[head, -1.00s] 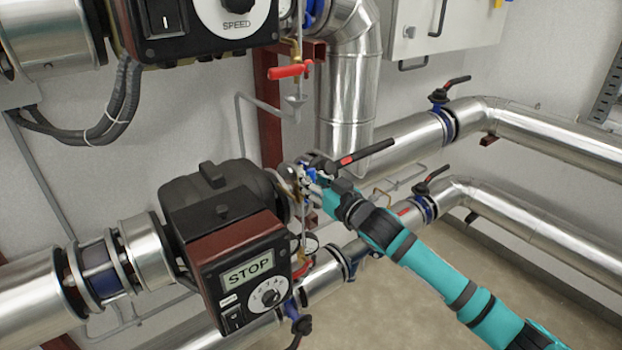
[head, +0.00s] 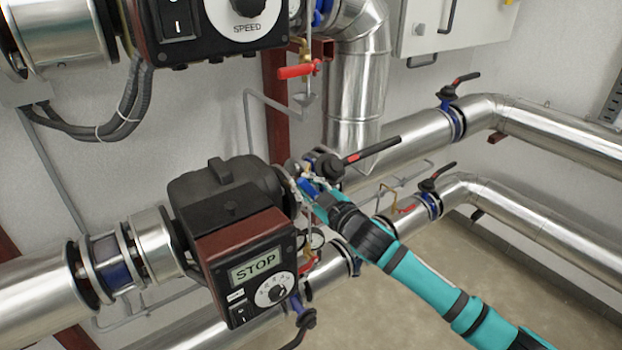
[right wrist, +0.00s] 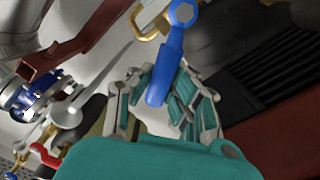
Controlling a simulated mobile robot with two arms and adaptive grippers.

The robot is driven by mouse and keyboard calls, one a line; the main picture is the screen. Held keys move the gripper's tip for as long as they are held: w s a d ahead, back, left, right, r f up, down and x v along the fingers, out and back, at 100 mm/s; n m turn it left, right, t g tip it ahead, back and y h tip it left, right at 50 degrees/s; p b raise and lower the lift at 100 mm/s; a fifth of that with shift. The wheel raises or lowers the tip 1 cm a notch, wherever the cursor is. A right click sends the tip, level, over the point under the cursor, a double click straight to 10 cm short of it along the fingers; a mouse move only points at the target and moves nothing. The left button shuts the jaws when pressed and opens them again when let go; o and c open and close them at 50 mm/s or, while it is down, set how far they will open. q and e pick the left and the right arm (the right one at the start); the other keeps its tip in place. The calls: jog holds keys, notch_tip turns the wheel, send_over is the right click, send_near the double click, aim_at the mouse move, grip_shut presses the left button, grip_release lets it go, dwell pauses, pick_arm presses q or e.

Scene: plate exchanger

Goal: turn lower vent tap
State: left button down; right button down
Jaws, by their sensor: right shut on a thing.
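The vent tap in the right wrist view has a blue lever (right wrist: 172,62) on a brass body (right wrist: 150,20). My right gripper (right wrist: 163,98) has its fingers on both sides of the lever's free end and is shut on it. In the head view my right gripper (head: 311,190) is at the right end of the lower pump (head: 240,240), which reads STOP. There the fingers and pipework hide most of the tap. My left gripper is not in view.
A black-handled valve lever (head: 372,150) juts out just above my right gripper. A red-handled tap (head: 298,71) sits higher up. Steel pipes (head: 540,215) run to the right. A red lever (right wrist: 47,155) shows low in the right wrist view.

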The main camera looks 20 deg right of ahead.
jog(key=f+n, duration=0.1)
jog(key=n, duration=0.1)
jog(key=a+f+n, duration=0.1)
jog(key=n, duration=0.2)
jog(key=s+a+f+n, duration=0.1)
jog(key=n, duration=0.2)
jog(key=shift+a+f, duration=0.25)
jog(key=shift+f, duration=0.15)
jog(key=shift+a+f+n+b, duration=0.1)
jog(key=shift+f+n+b, duration=0.1)
jog(key=shift+f+n, duration=0.45)
jog(key=shift+f+n+b, duration=0.2)
jog(key=shift+n, duration=0.75)
jog(key=c, duration=1.2)
grip_release()
